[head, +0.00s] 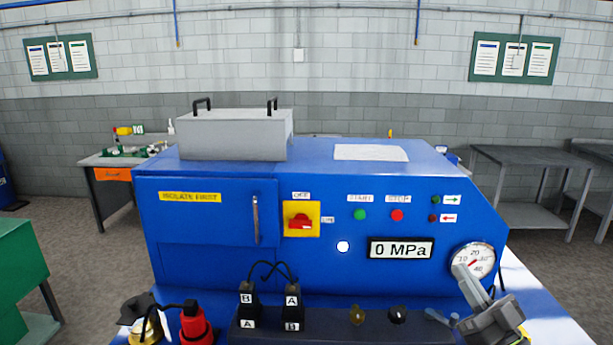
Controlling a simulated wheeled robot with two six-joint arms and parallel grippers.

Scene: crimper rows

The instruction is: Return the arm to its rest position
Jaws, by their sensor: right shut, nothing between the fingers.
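My right gripper (463,272) is at the lower right, in front of the blue machine (330,270). Its grey fingers are shut with nothing between them and point up and left. They overlap the lower left of the round pressure gauge (478,257) in the picture; I cannot tell whether they touch it. My left gripper is not in view.
The panel carries a red rotary switch (299,221), a green button (360,214), a red button (397,215) and a display (401,250) reading 0 MPa. Black plugs (291,302) marked A and B and a red fitting (194,325) stand along the front ledge.

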